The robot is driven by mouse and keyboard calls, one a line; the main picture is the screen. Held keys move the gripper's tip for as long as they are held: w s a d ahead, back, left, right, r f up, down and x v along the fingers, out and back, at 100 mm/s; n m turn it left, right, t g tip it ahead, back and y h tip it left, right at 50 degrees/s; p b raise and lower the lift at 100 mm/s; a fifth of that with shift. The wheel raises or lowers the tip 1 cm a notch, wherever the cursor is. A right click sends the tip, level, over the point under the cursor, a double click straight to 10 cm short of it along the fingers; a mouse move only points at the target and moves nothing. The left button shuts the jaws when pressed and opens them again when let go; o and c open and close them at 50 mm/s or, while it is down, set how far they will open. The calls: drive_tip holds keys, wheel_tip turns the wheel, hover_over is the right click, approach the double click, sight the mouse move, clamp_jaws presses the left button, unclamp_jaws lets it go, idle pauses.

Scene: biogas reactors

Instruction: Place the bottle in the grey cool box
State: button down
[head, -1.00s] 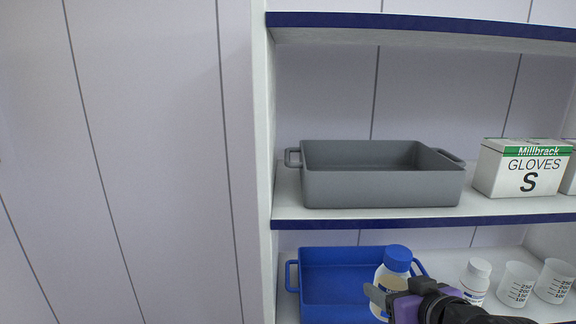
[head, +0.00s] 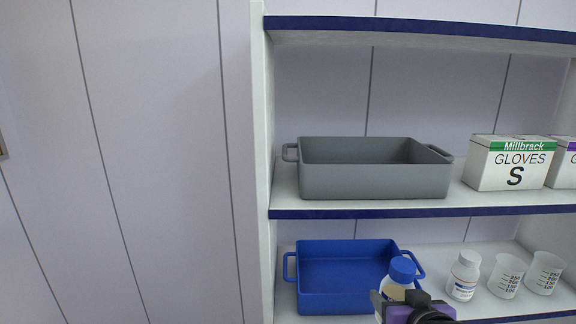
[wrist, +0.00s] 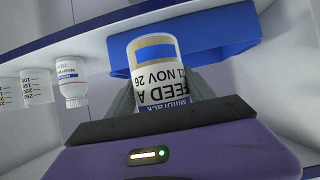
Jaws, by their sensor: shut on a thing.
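My gripper (head: 392,308) is shut on a white bottle with a blue cap (head: 402,269), low in the head view in front of the lower shelf. In the wrist view the bottle (wrist: 160,75) stands between the fingers, its label reading "FEED" and "NOV 26". The grey box (head: 375,181) sits on the middle shelf, above and left of the bottle. It is an open tray with end handles, and its inside looks empty where I can see it.
A blue tray (head: 345,300) stands on the lower shelf just left of the bottle. A white bottle (head: 464,276) and two beakers (head: 506,276) are to its right. A gloves box (head: 509,163) stands right of the grey box. Shelf edges lie above and below the grey box.

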drive_tip(key=s+a+f, duration=0.1)
drive_tip(key=s+f, duration=0.7)
drive_tip(key=f, duration=0.4)
drive_tip(key=s+a+f, duration=0.1)
drive_tip(key=s+f, duration=0.8)
drive_tip(key=f, duration=0.4)
drive_tip(key=shift+f, duration=0.25)
